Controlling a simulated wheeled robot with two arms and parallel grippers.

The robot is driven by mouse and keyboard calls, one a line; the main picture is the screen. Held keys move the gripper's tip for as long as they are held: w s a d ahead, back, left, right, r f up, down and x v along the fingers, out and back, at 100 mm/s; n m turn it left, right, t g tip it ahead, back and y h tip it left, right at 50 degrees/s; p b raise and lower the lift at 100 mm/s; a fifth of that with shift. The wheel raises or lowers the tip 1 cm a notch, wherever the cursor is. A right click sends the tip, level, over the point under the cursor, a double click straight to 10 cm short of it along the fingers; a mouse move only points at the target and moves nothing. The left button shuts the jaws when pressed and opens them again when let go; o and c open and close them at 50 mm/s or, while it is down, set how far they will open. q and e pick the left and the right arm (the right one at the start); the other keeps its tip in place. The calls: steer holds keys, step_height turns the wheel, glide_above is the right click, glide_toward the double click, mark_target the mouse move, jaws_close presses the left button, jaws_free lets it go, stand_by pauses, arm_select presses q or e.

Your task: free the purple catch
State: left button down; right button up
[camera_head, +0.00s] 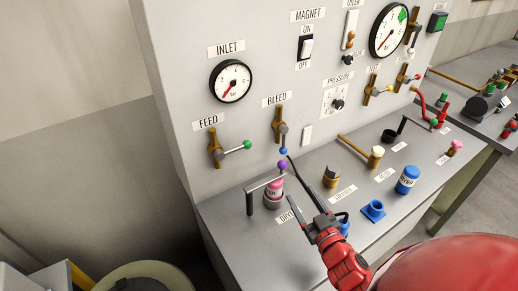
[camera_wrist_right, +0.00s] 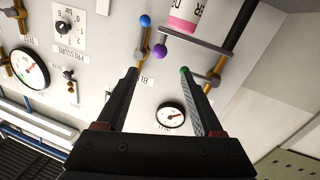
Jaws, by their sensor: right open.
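The purple catch shows as a purple ball knob (camera_head: 283,165) at one end of a flat grey bar, beside an upright grey post. The bar runs across a pink labelled cylinder (camera_head: 273,188) on the bench top. The purple knob also shows in the right wrist view (camera_wrist_right: 159,52), between the lines of the two fingers and just past their tips. My right gripper (camera_head: 289,178) is open and empty, close to the knob; no contact shows. Its fingers also show in the right wrist view (camera_wrist_right: 159,73). My left gripper is not in view.
The upright panel behind carries the green-tipped FEED lever (camera_head: 232,149), the blue-tipped BLEED lever (camera_head: 281,133), and the INLET gauge (camera_head: 231,81). Right of my gripper stand a brass fitting (camera_head: 331,177), a blue socket (camera_head: 373,211) and a blue cylinder (camera_head: 408,180).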

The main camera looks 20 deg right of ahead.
steer(key=w, duration=0.5)
steer(key=w+b, duration=0.1)
steer(key=w, duration=0.4)
steer(key=w+b, duration=0.1)
steer(key=w, duration=0.4)
steer(key=shift+w+d+r, duration=0.15)
steer(key=shift+d, duration=0.25)
steer(key=shift+w, duration=0.8)
jaws_close()
